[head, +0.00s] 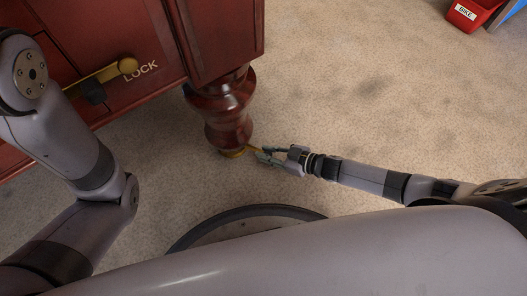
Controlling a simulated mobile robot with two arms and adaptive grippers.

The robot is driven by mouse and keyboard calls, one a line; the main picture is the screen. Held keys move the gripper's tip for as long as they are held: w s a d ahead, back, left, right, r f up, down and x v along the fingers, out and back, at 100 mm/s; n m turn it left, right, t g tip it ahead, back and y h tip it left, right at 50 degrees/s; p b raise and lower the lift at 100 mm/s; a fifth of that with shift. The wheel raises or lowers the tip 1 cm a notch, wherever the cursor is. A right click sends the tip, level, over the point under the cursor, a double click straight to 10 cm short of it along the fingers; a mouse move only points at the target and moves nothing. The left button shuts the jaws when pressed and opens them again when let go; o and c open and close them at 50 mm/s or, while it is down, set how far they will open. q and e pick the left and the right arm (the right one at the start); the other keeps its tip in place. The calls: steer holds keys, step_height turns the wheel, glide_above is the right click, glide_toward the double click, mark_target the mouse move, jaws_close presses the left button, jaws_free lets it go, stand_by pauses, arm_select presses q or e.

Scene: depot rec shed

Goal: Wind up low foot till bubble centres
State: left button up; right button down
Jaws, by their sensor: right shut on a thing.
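A dark red turned wooden leg (224,108) stands on the carpet under a red cabinet-like body. My right gripper (260,152) comes in low from the right, close to the floor, and is shut on this brass piece of the foot. No bubble level shows in this view.
A brass lever (103,75) with a round knob sticks out from the red body (222,35), next to the word LOCK. A red bin (466,15) labelled BIKE stands at the top right. The carpet (370,90) right of the leg is clear.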

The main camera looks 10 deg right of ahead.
steer(key=c, duration=1.4)
jaws_free()
steer(key=shift+c, duration=0.2)
steer(key=v, duration=1.2)
